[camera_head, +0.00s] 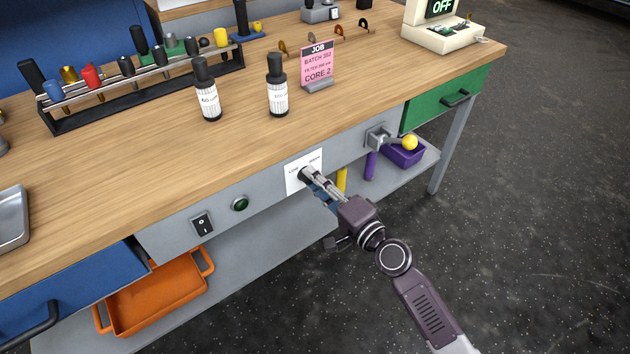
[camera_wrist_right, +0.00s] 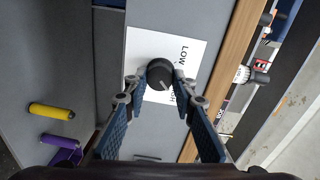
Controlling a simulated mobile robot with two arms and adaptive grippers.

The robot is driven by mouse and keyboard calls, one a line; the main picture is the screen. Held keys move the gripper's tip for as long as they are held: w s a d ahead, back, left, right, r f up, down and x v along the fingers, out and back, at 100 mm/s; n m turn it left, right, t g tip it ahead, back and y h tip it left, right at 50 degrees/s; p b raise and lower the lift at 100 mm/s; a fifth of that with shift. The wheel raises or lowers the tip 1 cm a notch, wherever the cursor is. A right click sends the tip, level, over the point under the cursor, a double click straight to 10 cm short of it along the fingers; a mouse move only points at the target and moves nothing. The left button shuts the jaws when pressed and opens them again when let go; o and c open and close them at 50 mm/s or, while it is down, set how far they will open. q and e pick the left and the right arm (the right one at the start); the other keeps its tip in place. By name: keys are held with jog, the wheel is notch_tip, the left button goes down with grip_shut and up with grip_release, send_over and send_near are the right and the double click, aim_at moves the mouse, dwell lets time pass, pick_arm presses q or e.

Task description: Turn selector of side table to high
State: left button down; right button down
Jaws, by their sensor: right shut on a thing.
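The selector is a round black knob (camera_wrist_right: 160,73) on a white label plate (camera_wrist_right: 198,46) on the table's front panel. The plate reads LOW, with a second word partly hidden by my gripper. In the head view, the plate (camera_head: 292,184) shows below the tabletop edge, and my gripper mostly hides the knob. My right gripper (camera_head: 309,176) is shut on the knob; in the right wrist view, its fingertips (camera_wrist_right: 160,88) flank it. A light mark shows on the knob, but its exact setting is unclear. My left gripper is not in view.
A rocker switch (camera_head: 203,223) and green button (camera_head: 240,203) sit left on the panel. A lever with a yellow ball (camera_head: 409,143) sticks out to the right. A green drawer (camera_head: 445,100) is farther right. An orange tray (camera_head: 155,295) lies on the lower shelf.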

dwell(0.5)
jog(key=c, duration=2)
grip_release()
jog(key=o, duration=0.4)
jog(key=v, duration=1.2)
